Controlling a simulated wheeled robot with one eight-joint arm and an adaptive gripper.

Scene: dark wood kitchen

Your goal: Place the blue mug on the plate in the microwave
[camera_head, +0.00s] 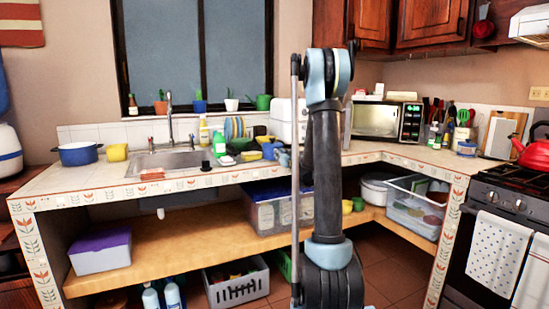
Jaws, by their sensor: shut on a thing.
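The microwave (387,121) stands on the counter at the back right, just right of my arm. Its door appears shut and its front glass is pale and reflective. I cannot make out a plate inside. My arm rises upright through the middle of the view, and my gripper is hidden behind it. A small grey-blue thing (283,157) shows just left of my arm at the counter's edge. I cannot tell if it is the blue mug or a part of my wrist. No other thing shows clearly as the blue mug.
A sink (170,160) and a blue pot (78,154) are on the left counter. Yellow and green dishes crowd the counter left of my arm. Utensils and bottles stand right of the microwave. A stove with a red kettle (535,150) is far right. The counter (400,154) before the microwave is clear.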

